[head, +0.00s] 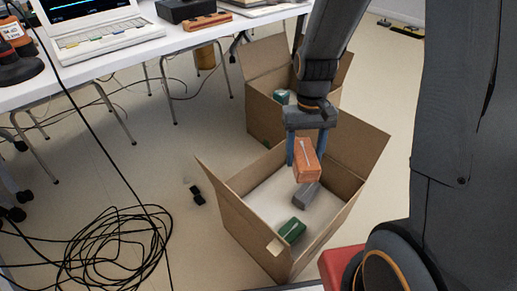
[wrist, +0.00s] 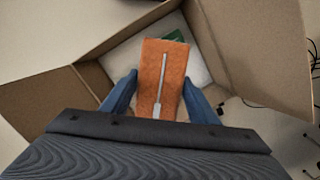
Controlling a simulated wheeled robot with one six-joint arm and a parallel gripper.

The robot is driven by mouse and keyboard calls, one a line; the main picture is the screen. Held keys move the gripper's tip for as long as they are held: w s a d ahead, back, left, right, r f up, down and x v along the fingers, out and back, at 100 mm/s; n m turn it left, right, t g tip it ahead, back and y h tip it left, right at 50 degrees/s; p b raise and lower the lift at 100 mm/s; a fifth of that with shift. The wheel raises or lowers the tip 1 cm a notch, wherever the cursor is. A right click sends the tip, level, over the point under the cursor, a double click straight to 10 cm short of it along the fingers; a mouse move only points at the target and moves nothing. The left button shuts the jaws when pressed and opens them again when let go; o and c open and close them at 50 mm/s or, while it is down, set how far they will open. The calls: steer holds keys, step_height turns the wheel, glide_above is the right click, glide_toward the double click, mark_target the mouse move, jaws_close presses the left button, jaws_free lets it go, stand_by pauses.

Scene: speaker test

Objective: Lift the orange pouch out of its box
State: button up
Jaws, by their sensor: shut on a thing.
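The orange pouch (head: 306,160) is held in my gripper (head: 308,150) above the open front cardboard box (head: 247,221) in the head view. The pouch has a pale grey strip down its face. In the wrist view the pouch (wrist: 160,80) sits between the two blue fingers of my gripper (wrist: 160,95), which are shut on it. The box (wrist: 95,78) shows below it with its flaps spread. A grey block (head: 307,194) and a green pouch (head: 292,230) lie on the pale bottom of the front box.
A second open box (head: 262,110) with a green and white thing (head: 283,97) stands behind. A white table (head: 140,50) with a laptop (head: 92,28) is at the upper left. Coiled black cable (head: 115,245) lies on the floor. A red thing (head: 340,264) is near my body.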

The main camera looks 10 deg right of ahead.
steer(key=w+a+f+m+y+p, duration=0.1)
steer(key=w+a+f+m+p, duration=0.1)
steer(key=a+f+m+p, duration=0.5)
steer(key=w+a+m+p, duration=0.2)
steer(key=a+m+p, duration=0.15)
steer(key=p, duration=0.65)
step_height(320, 180, up, 15)
steer(key=p, duration=0.8)
steer(key=shift+w+a+n+t, duration=0.2)
steer(key=shift+a+n+t, duration=0.1)
steer(key=shift+a+n, duration=0.1)
